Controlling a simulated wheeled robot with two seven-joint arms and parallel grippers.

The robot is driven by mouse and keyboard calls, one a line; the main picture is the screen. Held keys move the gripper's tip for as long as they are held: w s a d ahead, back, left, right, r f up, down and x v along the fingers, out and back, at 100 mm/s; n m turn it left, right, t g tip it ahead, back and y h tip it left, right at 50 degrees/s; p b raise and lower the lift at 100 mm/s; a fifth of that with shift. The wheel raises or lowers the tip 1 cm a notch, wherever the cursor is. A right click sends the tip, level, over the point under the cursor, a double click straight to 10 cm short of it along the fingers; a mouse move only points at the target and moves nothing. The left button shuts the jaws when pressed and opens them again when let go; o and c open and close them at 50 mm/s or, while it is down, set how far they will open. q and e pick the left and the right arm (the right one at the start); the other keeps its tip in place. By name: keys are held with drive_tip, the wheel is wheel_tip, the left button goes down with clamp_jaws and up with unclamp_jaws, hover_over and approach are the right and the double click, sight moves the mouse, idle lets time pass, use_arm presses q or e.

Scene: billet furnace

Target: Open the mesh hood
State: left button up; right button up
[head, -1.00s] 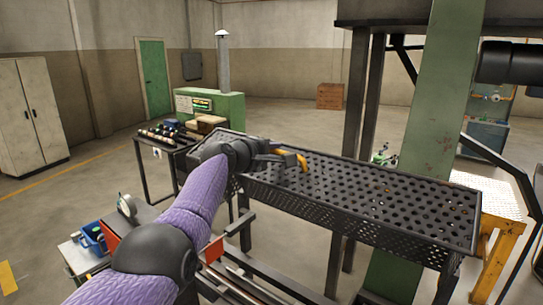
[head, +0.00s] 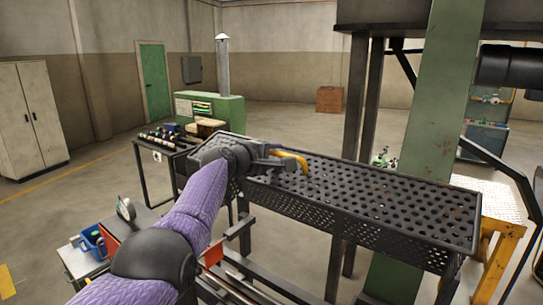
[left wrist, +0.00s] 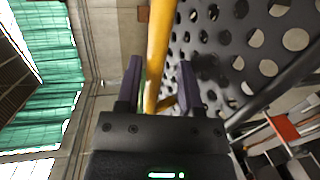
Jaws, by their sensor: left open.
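The mesh hood (head: 380,196) is a long black perforated cover with a flat top and a perforated front side. A curved yellow handle (head: 293,156) stands at its left part. My left gripper (head: 277,163) is at this handle. In the left wrist view, the handle (left wrist: 159,45) runs between the two open fingers of my left gripper (left wrist: 160,72), and the hood's holes (left wrist: 215,50) show behind and to the right. I cannot tell whether a finger touches the handle. My right gripper is not in view.
A green column (head: 428,130) stands behind the hood, with a yellow stand (head: 497,250) to its right. A table with dark parts (head: 165,137) and a green machine (head: 222,108) are behind at the left. Blue bins (head: 92,240) sit at lower left. Open floor lies behind.

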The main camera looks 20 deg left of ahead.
use_arm(q)
drive_tip(key=shift+s+a+r, duration=0.1)
drive_tip(key=shift+s+a, duration=0.35)
drive_tip(key=shift+s, duration=0.05)
drive_tip(key=b+v, duration=0.2)
drive_tip(key=v, duration=0.6)
drive_tip(key=shift+s+d+b, duration=0.15)
drive_tip(key=shift+s+b, duration=0.2)
drive_tip(key=shift+b, duration=0.05)
